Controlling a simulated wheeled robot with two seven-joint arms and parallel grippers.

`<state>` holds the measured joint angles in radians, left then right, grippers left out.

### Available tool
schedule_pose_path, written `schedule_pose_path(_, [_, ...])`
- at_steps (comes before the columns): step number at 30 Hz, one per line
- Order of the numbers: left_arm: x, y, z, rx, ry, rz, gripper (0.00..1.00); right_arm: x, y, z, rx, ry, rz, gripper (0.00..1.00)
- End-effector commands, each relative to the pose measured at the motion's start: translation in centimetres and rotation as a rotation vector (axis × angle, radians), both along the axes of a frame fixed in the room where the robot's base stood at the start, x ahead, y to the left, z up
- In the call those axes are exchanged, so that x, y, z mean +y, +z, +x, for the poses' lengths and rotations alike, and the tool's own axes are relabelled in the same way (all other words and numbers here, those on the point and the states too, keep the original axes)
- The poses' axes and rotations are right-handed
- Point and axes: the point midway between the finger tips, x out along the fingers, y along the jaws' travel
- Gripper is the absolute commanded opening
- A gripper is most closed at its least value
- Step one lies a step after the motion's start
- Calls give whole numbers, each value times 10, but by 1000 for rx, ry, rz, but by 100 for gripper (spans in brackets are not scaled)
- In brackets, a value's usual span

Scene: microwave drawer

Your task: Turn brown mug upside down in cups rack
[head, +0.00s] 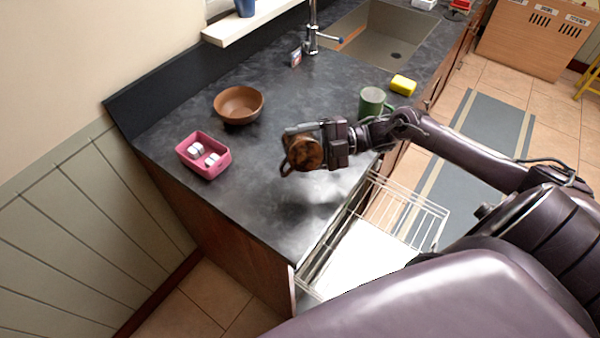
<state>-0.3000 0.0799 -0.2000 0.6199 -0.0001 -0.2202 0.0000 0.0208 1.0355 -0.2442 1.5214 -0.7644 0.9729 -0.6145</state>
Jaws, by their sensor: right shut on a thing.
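The brown mug (304,154) is held above the dark countertop in the head view, tilted on its side with a round face toward the camera and its handle at lower left. My right gripper (318,138) is shut on it; its arm comes in from the right. The wire cups rack (412,206) sits in the pulled-out drawer below the counter edge, to the lower right of the mug. The part of the rack that shows looks empty. My left gripper is not in view.
A green mug (371,103) stands on the counter behind my right wrist, near a yellow sponge (403,85). A brown bowl (239,104) and a pink tray (204,155) with white items stand to the left. The sink (378,40) and faucet (312,30) are at the back.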

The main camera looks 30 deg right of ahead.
Motion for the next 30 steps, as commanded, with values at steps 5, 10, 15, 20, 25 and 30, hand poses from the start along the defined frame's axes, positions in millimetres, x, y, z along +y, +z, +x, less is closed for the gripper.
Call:
schedule_pose_path(5, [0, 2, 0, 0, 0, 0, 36, 0, 0, 1, 44, -1, 18, 49])
schedule_pose_path(10, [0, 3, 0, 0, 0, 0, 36, 0, 1, 1, 58, 0, 23, 49])
schedule_pose_path(15, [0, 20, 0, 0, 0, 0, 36, 0, 6, 1, 294, -1, 110, 49])
schedule_pose_path(20, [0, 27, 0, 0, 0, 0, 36, 0, 3, 1, 501, 0, 183, 49])
schedule_pose_path(25, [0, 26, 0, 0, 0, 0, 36, 0, 0, 0, 538, 0, 195, 49])
schedule_pose_path(30, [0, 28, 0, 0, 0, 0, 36, 0, 2, 1, 558, 0, 204, 49])
